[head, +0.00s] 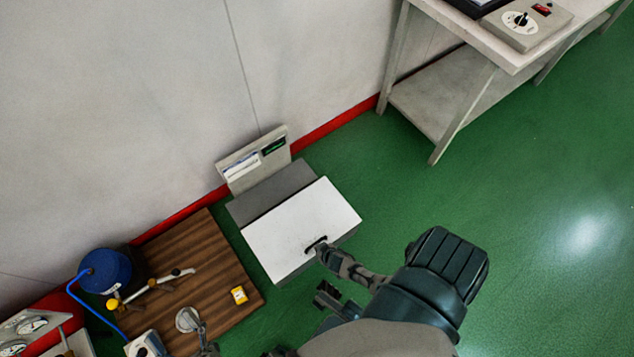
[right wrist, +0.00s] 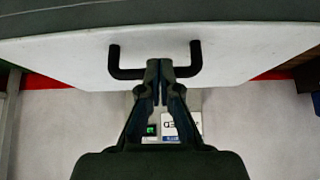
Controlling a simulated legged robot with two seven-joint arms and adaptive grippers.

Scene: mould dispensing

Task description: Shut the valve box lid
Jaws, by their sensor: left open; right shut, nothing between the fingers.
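The valve box stands on the floor by the wall, its white lid (head: 300,222) lying over the front part of the box and looking flat. A dark grey strip (head: 272,192) of the box's top shows behind it. A black handle (head: 316,243) sits near the lid's front edge. My right gripper (head: 321,252) is shut and empty at the handle. In the right wrist view its fingertips (right wrist: 160,66) overlap the handle's bar (right wrist: 127,73); I cannot tell whether they touch.
A panel with a green display (head: 252,160) stands behind the box. A steel table (head: 470,40) stands back right. Green floor is clear at right.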

